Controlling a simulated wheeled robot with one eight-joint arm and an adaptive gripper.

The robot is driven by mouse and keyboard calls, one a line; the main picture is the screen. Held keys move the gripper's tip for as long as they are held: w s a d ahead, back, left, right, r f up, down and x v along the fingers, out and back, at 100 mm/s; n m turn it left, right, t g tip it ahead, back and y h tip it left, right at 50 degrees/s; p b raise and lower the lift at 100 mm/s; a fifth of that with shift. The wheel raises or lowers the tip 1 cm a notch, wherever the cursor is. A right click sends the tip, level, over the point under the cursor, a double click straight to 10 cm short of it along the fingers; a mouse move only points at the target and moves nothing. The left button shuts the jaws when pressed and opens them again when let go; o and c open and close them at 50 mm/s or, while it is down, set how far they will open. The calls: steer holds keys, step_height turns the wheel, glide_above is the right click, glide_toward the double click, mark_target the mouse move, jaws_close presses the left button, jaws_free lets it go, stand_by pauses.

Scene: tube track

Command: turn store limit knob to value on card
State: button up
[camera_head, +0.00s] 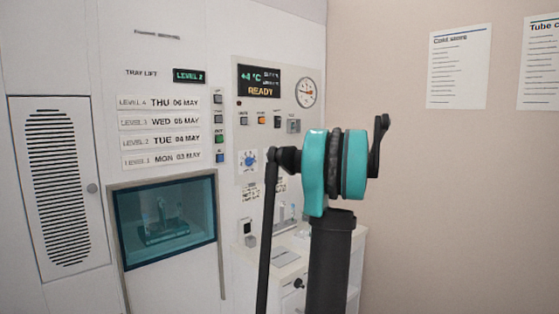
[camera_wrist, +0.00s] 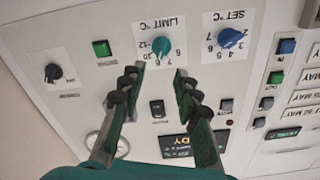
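The limit knob (camera_wrist: 161,46) is a teal knob on a white plate marked LIMIT °C, upside down in the wrist view. Its dial numbers are partly legible; I cannot tell its exact setting. My gripper (camera_wrist: 156,77) is open and empty, with its two dark fingertips on either side of the space just below the knob in the picture. I see no clear contact with the knob. In the head view my arm hides the gripper and the limit knob. A white sheet (camera_head: 459,66) with a heading like "Cold store" hangs on the wall; its small text is unreadable.
A similar blue SET °C knob (camera_wrist: 230,38) sits right of the limit knob in the wrist view. A black knob (camera_wrist: 53,72), a green button (camera_wrist: 102,48) and several switches are nearby. A second sheet (camera_head: 540,62) hangs at the far right. A counter stands below the panel.

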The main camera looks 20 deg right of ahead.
mark_target(276, 158)
steer(key=x, duration=1)
steer(key=shift+w+a, duration=0.2)
steer(key=shift+c, duration=0.3)
jaws_close()
